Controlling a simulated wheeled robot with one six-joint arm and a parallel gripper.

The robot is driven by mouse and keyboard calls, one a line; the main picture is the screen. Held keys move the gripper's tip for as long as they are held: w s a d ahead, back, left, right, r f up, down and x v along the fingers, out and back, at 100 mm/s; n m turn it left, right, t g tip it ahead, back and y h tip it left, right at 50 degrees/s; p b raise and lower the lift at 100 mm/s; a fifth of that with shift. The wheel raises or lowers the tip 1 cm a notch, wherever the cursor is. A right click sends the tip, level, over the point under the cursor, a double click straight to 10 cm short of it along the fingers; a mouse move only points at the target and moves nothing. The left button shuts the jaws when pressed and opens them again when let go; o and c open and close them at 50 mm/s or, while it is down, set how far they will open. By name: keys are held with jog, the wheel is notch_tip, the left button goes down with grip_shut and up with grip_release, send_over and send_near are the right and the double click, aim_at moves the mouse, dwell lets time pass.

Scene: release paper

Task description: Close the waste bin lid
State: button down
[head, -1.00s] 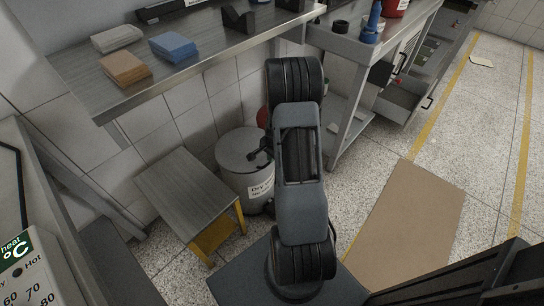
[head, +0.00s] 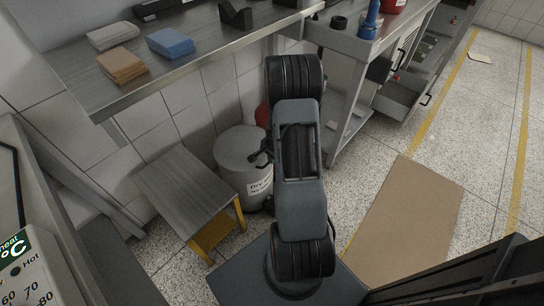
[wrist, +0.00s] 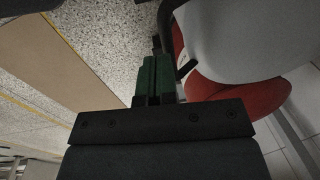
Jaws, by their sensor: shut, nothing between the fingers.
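The waste bin (head: 257,196) is a pale grey cylinder with a white "Dry" label, standing on the floor under the bench. A flat grey disc, which looks like its lid (head: 237,146), covers the top. It seems to lie level, but I cannot tell whether it is fully seated. My gripper (head: 260,160) is at the right side of the lid's rim, partly hidden by my arm. In the wrist view my gripper (wrist: 157,62) has its green fingers together and empty. A large pale rounded surface (wrist: 250,40), probably the bin, is beside them; contact is unclear.
A red rounded thing (head: 262,115) shows behind the bin and in the wrist view (wrist: 245,97). A low metal-topped stool (head: 185,190) stands left of the bin. A steel bench (head: 190,72) overhangs from behind. A brown mat (head: 405,225) lies on open floor at right.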

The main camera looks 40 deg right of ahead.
notch_tip(320, 180, up, 13)
jog(key=s+p, duration=0.2)
jog(key=p, duration=0.2)
jog(key=shift+d, duration=0.25)
jog(key=shift+f, duration=0.1)
jog(key=s+a+r+n+p, duration=0.3)
jog(key=a+r+n+p, duration=0.2)
jog(key=r, duration=0.8)
jog(key=s+a+r+n+t+p, duration=0.1)
jog(key=s+a+r+n+p, duration=0.2)
jog(key=r, duration=1)
jog(key=s+a+r+n+t+p, duration=0.1)
jog(key=s+a+r+n+p, duration=0.2)
jog(key=a+r+n+p, duration=0.5)
jog(key=a+r+p, duration=0.4)
jog(key=a+r, duration=0.1)
jog(key=a, duration=0.1)
